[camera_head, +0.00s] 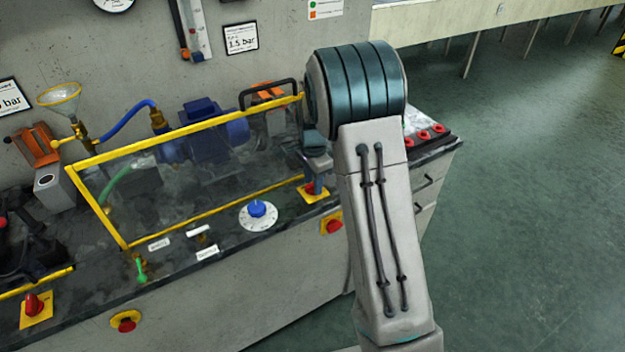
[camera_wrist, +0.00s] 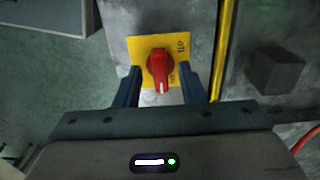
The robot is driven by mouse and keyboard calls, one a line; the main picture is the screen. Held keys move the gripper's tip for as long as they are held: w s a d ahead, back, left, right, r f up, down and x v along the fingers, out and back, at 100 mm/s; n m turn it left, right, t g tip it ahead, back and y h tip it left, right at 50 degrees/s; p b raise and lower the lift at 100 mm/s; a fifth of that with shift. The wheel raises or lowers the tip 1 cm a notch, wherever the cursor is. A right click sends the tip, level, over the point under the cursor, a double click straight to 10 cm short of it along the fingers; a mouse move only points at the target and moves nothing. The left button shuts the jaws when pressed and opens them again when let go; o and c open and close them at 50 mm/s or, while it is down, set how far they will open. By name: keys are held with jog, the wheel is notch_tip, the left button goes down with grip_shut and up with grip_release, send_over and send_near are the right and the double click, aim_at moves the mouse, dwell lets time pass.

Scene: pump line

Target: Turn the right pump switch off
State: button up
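The right pump switch is a red rotary knob on a yellow plate, at the right end of the bench top in the head view (camera_head: 309,188). In the wrist view the red knob (camera_wrist: 160,66) is in the middle of its yellow plate, with its white mark pointing toward my gripper. Small dark lettering is on the plate, too small to read surely. My gripper (camera_wrist: 174,82) is open, its two dark blue fingers on either side of the knob with gaps visible. I cannot tell contact.
A yellow-framed clear guard (camera_head: 190,125) stands beside the switch, in front of a blue pump (camera_head: 205,135). A blue dial (camera_head: 257,209) is nearby. Another red switch (camera_head: 35,305) is at the far left. Red stop buttons (camera_head: 127,322) (camera_head: 332,226) are on the front face.

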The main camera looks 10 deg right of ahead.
grip_shut()
jog(key=n, duration=0.4)
jog(key=shift+n+b, duration=0.35)
jog(key=shift+n, duration=0.05)
jog(key=n, duration=0.4)
jog(key=shift+n, duration=0.3)
jog(key=n, duration=0.4)
jog(key=shift+n, duration=2.3)
